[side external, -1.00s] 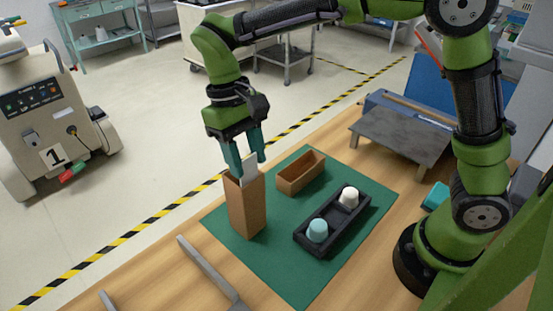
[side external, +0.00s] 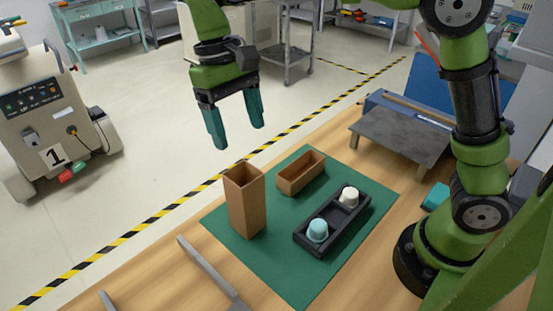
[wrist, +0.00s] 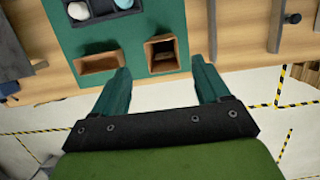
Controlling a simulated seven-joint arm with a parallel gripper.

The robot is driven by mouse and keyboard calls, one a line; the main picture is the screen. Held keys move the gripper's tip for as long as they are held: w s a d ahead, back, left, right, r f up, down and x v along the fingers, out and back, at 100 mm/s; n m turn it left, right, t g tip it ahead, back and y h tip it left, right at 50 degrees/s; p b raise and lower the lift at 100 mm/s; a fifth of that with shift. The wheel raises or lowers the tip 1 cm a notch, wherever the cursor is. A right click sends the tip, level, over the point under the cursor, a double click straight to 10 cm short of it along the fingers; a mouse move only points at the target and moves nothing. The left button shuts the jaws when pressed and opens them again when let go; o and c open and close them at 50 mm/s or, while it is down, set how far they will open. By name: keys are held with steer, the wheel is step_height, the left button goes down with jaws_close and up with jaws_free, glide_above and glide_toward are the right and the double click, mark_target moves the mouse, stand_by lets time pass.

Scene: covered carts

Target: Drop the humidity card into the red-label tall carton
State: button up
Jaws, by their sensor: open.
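The tall brown carton (side external: 247,210) stands upright on the green mat in the side external view, its top open. It also shows in the wrist view (wrist: 164,68), between my fingertips in the picture. No red label can be made out on it. A small pale patch shows inside its mouth in the wrist view and may be the humidity card; the card is not otherwise in sight. My gripper (side external: 240,137) is open and empty, above the carton and clear of it. It also shows in the wrist view (wrist: 161,66).
A low open carton (side external: 300,175) stands beside the tall one on the green mat (side external: 290,275). A black tray (side external: 333,222) holds a teal cup and a white cup. A grey raised platform (side external: 400,135) stands behind. Grey metal bars lie at the front.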

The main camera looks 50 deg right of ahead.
steer(key=v, duration=1)
steer(key=shift+r, duration=0.2)
steer(key=d+f+n+t+h, duration=0.1)
steer(key=d+f+t, duration=0.1)
steer(key=d+f, duration=0.4)
steer(key=s+d+f+m+t+y, duration=0.3)
steer(key=s+d+f+m+t, duration=0.2)
steer(key=s, duration=1)
steer(key=d+t, duration=0.3)
steer(key=d, duration=0.1)
steer(key=shift+d, duration=0.3)
